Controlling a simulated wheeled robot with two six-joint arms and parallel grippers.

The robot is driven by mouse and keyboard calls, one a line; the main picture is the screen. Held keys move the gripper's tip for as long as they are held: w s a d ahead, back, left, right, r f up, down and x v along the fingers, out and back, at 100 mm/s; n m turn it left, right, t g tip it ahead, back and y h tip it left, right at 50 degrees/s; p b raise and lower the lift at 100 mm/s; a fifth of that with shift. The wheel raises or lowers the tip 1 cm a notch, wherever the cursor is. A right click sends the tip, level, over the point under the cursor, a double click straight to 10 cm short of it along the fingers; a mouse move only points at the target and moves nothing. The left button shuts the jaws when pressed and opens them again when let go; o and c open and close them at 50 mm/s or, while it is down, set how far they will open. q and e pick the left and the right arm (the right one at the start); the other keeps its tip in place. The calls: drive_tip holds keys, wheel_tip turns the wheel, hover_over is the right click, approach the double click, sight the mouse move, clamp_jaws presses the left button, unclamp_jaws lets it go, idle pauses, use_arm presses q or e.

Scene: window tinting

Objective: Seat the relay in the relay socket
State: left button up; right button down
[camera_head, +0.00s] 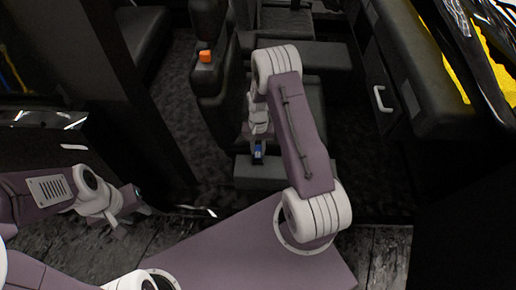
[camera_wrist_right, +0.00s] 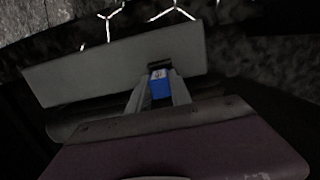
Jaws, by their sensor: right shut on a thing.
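The relay is a small blue block with a pale marking on its upper part (camera_wrist_right: 160,87). In the right wrist view it sits between the two grey fingers of my right gripper (camera_wrist_right: 159,92), which is shut on it. A dark recessed piece, which looks like the relay socket (camera_wrist_right: 159,65), lies just beyond the relay at the edge of a grey block (camera_wrist_right: 110,68). I cannot tell whether relay and socket touch. In the head view the relay (camera_head: 258,152) shows blue just above the grey block. My left gripper (camera_head: 132,215) is empty at the lower left; its finger opening is unclear.
The grey block (camera_head: 262,182) lies low in the car's footwell. A lever with an orange button (camera_head: 205,56) stands behind it to the left. A dark door panel with a pale handle (camera_head: 381,98) is on the right. Dark carpet (camera_head: 185,120) surrounds the block.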

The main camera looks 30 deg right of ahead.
sight(258, 154)
idle(0.6)
drive_tip(key=shift+f+b, duration=1.1)
drive_tip(key=shift+f, duration=0.8)
drive_tip(key=c, duration=1.1)
unclamp_jaws()
drive_tip(key=r, duration=0.3)
drive_tip(key=r+p, duration=0.1)
drive_tip(key=r, duration=0.2)
drive_tip(key=w+r+p, duration=0.1)
drive_tip(key=r, duration=0.2)
drive_tip(key=shift+d, duration=0.3)
drive_tip(key=shift+a, duration=0.1)
